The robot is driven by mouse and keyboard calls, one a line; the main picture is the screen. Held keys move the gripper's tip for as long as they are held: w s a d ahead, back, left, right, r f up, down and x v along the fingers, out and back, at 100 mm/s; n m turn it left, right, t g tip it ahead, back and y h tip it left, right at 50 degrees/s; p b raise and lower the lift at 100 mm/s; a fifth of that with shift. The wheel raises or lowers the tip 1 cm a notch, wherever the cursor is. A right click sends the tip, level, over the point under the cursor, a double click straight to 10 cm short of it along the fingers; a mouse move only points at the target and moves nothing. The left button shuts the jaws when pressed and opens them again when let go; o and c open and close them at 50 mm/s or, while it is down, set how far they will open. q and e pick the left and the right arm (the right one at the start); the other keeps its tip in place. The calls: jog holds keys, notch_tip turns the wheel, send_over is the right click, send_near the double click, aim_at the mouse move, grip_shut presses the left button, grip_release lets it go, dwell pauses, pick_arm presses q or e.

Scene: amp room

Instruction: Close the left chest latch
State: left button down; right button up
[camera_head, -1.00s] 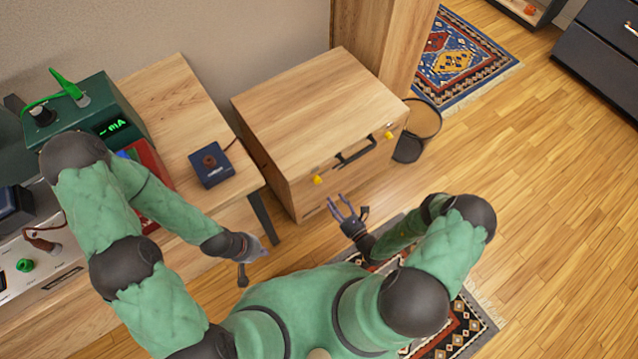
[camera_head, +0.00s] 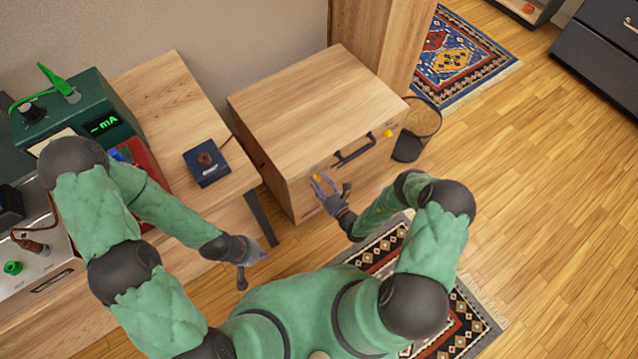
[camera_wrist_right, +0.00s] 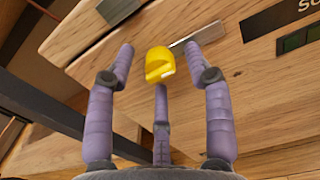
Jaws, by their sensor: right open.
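The wooden chest (camera_head: 318,95) stands on the floor, its lid down. Its left yellow latch (camera_head: 317,178) is on the front face, partly hidden by my right gripper (camera_head: 322,184) in the head view. In the right wrist view the yellow latch (camera_wrist_right: 159,64) lies between the spread fingers of my open right gripper (camera_wrist_right: 160,75); contact cannot be told. A metal strip (camera_wrist_right: 197,38) shows beside it. The right yellow latch (camera_head: 388,133) and black handle (camera_head: 355,150) are further right. My left gripper (camera_head: 250,265) is low at the left, away from the chest; its fingers are unclear.
A wooden bench (camera_head: 165,90) with a blue button box (camera_head: 207,163) and a green meter (camera_head: 95,115) stands left of the chest. A wire bin (camera_head: 418,125) is beside its right side. A patterned rug (camera_head: 465,320) lies in front. Floor at right is clear.

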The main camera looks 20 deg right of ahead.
grip_shut()
jog(key=shift+n, duration=0.3)
jog(key=n+p, duration=0.3)
jog(key=n, duration=1.4)
jog(key=shift+a+p, duration=0.15)
jog(key=shift+p, duration=0.15)
jog(key=shift+n, duration=0.3)
grip_release()
